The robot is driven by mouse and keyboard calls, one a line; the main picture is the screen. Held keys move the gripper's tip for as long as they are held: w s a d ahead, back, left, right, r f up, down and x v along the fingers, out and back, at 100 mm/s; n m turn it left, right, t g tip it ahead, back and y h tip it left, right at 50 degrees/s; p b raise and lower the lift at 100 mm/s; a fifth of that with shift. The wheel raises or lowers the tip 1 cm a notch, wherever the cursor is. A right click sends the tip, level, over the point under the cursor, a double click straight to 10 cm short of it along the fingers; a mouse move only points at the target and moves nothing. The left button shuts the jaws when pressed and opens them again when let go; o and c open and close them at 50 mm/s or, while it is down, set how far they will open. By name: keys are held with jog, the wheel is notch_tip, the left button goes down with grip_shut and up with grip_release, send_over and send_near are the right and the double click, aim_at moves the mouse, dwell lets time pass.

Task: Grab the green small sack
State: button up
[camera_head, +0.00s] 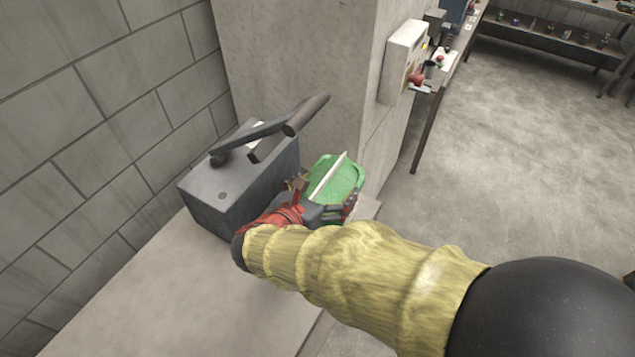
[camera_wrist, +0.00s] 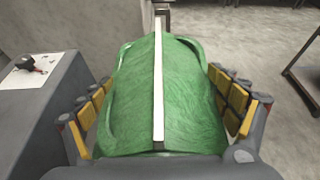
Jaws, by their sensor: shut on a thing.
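The green small sack (camera_head: 342,181) is at the far end of my arm in the head view, beside a grey metal box. It has a pale strip along its top. In the wrist view the green sack (camera_wrist: 188,95) fills the middle, with the pale strip running lengthwise. My gripper (camera_wrist: 165,110) has its yellow-padded fingers on both sides of the sack, shut on it. In the head view my gripper (camera_head: 322,200) partly hides the sack's near side. I cannot tell whether the sack touches the surface below.
A grey metal box (camera_head: 225,195) with a dark lever handle (camera_head: 270,130) stands left of the sack on a pale ledge (camera_head: 190,290). A concrete pillar (camera_head: 300,65) rises behind. A wall-mounted box (camera_head: 403,62) is on its right side. Open floor (camera_head: 500,150) lies to the right.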

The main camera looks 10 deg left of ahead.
jog(key=s+d+r+p, duration=0.2)
jog(key=d+r, duration=0.1)
jog(key=d, duration=0.2)
jog(key=shift+s+d, duration=0.3)
jog(key=shift+d, duration=0.2)
